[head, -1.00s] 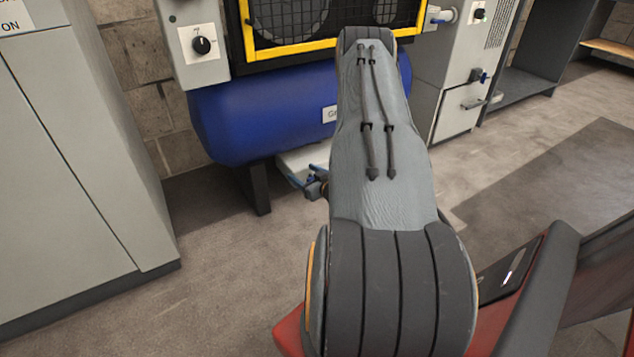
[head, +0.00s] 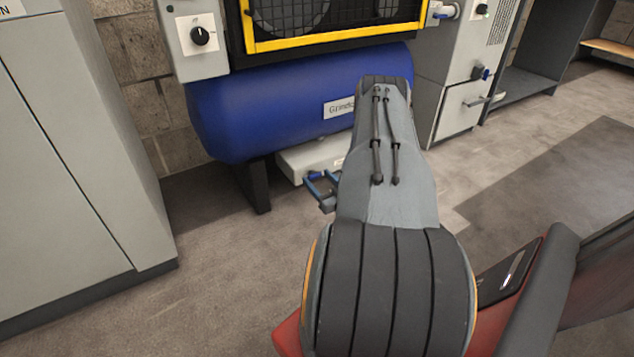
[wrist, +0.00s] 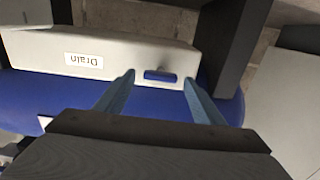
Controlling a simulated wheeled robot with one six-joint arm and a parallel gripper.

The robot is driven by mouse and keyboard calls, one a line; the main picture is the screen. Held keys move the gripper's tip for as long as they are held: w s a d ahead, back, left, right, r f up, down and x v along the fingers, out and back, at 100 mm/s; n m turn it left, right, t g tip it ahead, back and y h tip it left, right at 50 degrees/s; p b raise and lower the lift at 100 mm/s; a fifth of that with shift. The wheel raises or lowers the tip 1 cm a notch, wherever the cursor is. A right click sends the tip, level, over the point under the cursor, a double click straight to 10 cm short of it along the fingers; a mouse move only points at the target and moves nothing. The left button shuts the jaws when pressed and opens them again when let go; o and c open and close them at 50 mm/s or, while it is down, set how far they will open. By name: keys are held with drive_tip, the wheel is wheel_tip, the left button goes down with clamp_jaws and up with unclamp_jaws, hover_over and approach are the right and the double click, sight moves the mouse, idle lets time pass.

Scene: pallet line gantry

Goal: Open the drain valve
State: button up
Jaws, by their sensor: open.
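The drain unit is a pale box (head: 304,158) under the blue tank, partly hidden by my arm in the head view. A small blue valve handle (wrist: 160,76) lies lengthwise along the box's face, beside the label. My gripper (wrist: 159,78) is open, with its two blue-grey fingers on either side of the handle in the picture. I cannot tell how far the fingertips are from it. In the head view my gripper (head: 318,180) shows in front of the box, low under the tank.
The blue tank (head: 255,115) hangs just above the box, on a dark leg (head: 252,188). A grey cabinet (head: 70,170) stands at the left. Another cabinet (head: 462,105) with a small blue handle stands at the right.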

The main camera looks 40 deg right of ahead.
drive_tip(key=shift+w+d, duration=0.1)
drive_tip(key=shift+w, duration=0.35)
drive_tip(key=shift+c, duration=0.3)
drive_tip(key=c, duration=1)
